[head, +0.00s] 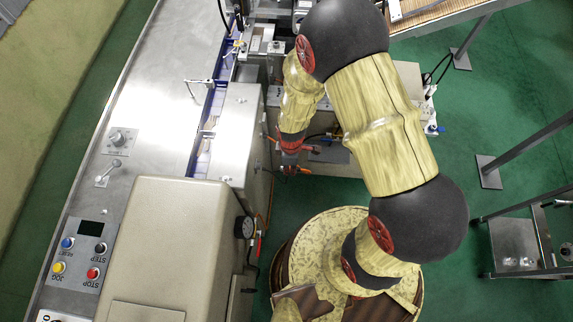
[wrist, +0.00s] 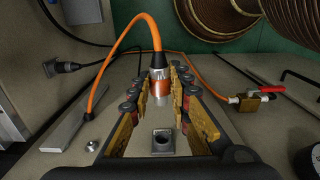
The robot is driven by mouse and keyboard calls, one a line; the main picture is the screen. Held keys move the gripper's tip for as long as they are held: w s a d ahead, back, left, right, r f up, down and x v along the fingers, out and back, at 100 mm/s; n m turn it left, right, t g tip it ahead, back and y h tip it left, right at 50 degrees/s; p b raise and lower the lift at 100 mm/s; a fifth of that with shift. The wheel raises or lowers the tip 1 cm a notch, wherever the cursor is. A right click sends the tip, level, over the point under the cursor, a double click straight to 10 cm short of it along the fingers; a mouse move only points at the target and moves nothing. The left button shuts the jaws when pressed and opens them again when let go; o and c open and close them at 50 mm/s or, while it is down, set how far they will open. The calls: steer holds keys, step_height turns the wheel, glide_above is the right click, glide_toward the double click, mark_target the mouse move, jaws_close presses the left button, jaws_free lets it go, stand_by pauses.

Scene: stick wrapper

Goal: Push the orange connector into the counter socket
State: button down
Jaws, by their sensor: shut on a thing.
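The orange connector (wrist: 159,84), with a silver collar, an orange band and a black boot on its orange cable, stands roughly upright between the fingertips of my gripper (wrist: 158,92). The gripper is shut on it. A counter socket (wrist: 163,141), a square grey flange with a dark hole, shows between the fingers, nearer the camera than the connector. The connector appears apart from this socket; its lower end is hard to make out. In the head view my gripper (head: 290,158) points down at the counter's edge, and the connector is too small to tell.
Orange cable arches left and also runs right to a brass fitting (wrist: 250,104). A beige machine (head: 165,250) stands left in the head view.

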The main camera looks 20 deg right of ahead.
steer(key=shift+a, duration=0.1)
steer(key=shift+w+a+b, duration=0.1)
steer(key=shift+w+a, duration=0.25)
steer(key=shift+a, duration=0.5)
steer(key=shift+w+a+b, duration=0.1)
steer(key=shift+w+a, duration=0.25)
steer(key=shift+a, duration=0.55)
steer(key=shift+w+a+b, duration=0.1)
steer(key=shift+w+a, duration=0.25)
steer(key=shift+a, duration=0.5)
steer(key=shift+w+a, duration=0.2)
steer(key=shift+a, duration=0.3)
steer(key=shift+w+a, duration=0.15)
steer(key=shift+a, duration=0.3)
steer(key=shift+s+d, duration=0.1)
steer(key=shift+d, duration=0.05)
steer(key=shift+s+d, duration=0.15)
steer(key=shift+d, duration=0.35)
steer(key=shift+w+a, duration=0.2)
steer(key=shift+a, duration=0.4)
stand_by(1.7)
steer(key=c, duration=1.6)
jaws_free()
steer(key=shift+r, duration=0.1)
